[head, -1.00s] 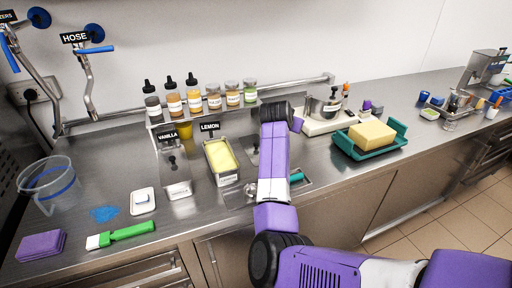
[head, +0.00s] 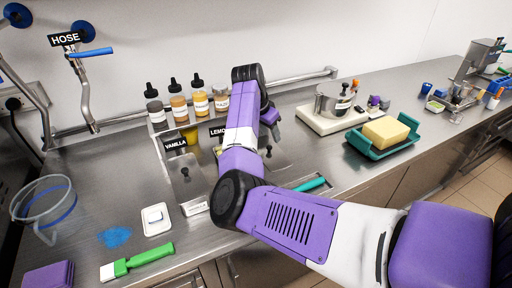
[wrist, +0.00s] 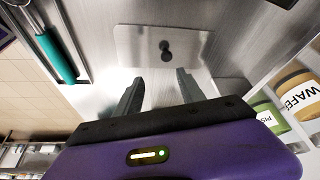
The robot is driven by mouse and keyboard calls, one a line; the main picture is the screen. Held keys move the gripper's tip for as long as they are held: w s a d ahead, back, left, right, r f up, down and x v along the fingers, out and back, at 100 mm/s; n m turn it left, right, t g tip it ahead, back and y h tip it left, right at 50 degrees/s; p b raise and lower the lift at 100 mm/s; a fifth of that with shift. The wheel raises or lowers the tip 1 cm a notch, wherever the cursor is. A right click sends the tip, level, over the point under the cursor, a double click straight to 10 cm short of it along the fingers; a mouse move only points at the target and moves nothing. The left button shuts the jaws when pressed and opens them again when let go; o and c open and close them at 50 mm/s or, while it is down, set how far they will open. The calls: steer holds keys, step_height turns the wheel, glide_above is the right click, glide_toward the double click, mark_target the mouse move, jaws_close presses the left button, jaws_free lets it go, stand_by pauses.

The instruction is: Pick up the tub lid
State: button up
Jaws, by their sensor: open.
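The tub lid (wrist: 140,42) is a flat metal plate with a small black knob (wrist: 165,50), lying on the steel counter in the wrist view. In the head view its knob (head: 268,152) shows just right of my arm. My gripper (wrist: 160,76) is open and empty, its two dark fingers pointing toward the lid with the knob ahead of the gap between them. In the head view the gripper (head: 270,122) is over the counter behind the knob. My arm hides most of the lemon tub. Another black knob (head: 185,172) stands at the vanilla tub.
A bottle shelf stands behind the tubs; jars (wrist: 292,95) show close at the wrist view's right. A teal-handled tool (head: 312,184) lies right of my arm. A pot (head: 330,104) on a pale board and a teal tray (head: 363,147) with a yellow block stand farther right.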

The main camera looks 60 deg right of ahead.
mark_target(269, 147)
steer(key=shift+w+d+f+p, duration=0.2)
steer(key=shift+d+f+p, duration=0.15)
steer(key=shift+f, duration=0.9)
steer(key=shift+w+d+f+p, duration=0.25)
steer(key=shift+d+f+p, duration=0.1)
steer(key=shift+f, duration=0.95)
steer(key=shift+w+d+f+p, duration=0.2)
steer(key=shift+d+f+p, duration=0.15)
steer(key=shift+f, duration=0.9)
jaws_close()
